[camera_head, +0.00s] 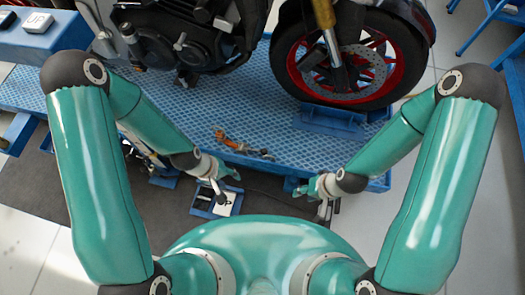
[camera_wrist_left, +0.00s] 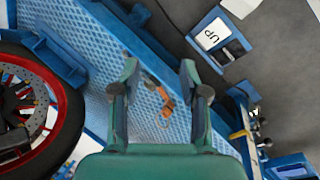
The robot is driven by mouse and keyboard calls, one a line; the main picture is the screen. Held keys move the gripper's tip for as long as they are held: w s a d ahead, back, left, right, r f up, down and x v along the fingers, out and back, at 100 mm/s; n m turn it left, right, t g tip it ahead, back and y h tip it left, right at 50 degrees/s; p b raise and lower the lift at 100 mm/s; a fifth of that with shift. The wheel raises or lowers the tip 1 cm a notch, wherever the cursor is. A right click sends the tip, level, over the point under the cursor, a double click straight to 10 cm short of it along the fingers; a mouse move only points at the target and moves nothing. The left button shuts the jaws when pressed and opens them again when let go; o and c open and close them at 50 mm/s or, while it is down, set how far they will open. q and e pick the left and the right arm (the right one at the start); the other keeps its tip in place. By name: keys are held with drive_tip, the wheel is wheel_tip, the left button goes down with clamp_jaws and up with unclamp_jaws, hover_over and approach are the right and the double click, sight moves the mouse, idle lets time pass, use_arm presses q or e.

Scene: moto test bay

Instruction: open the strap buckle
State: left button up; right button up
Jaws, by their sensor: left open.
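An orange strap with a metal buckle (camera_head: 240,143) lies on the blue patterned platform near its front edge. The strap and buckle also show in the left wrist view (camera_wrist_left: 160,92), partly seen between my fingers; whether the buckle is open or shut is too small to tell. My left gripper (camera_head: 228,180) is just in front of the platform edge, apart from the strap. In the left wrist view its two fingers (camera_wrist_left: 160,72) are spread with nothing held. My right gripper (camera_head: 308,188) is at the platform's front edge, right of the strap, and its jaw opening is unclear.
The blue platform (camera_head: 180,105) carries a motorcycle with a red-rimmed front wheel (camera_head: 352,60) in a blue wheel holder (camera_head: 330,120). An UP pedal (camera_head: 226,203) is on the floor below my left gripper. The platform around the strap is clear.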

use_arm(q)
drive_tip(key=w+f+n+b, duration=0.8)
drive_tip(key=w+f+b, duration=0.2)
drive_tip(key=w, duration=0.1)
drive_tip(key=n+h+b, duration=0.1)
drive_tip(key=n+b, duration=0.9)
drive_tip(key=b, duration=0.1)
approach(263, 150)
drive_tip(key=shift+g, duration=0.4)
drive_tip(key=b+x, duration=0.1)
drive_tip(key=x, duration=0.2)
drive_tip(key=b+x, duration=0.1)
drive_tip(key=x, duration=0.3)
drive_tip(key=b+x, duration=0.1)
drive_tip(key=x, duration=0.2)
drive_tip(key=shift+w+f+b, duration=0.15)
drive_tip(key=shift+w+b, duration=0.2)
drive_tip(key=shift+b, duration=0.05)
clamp_jaws()
drive_tip(key=shift+a, duration=0.1)
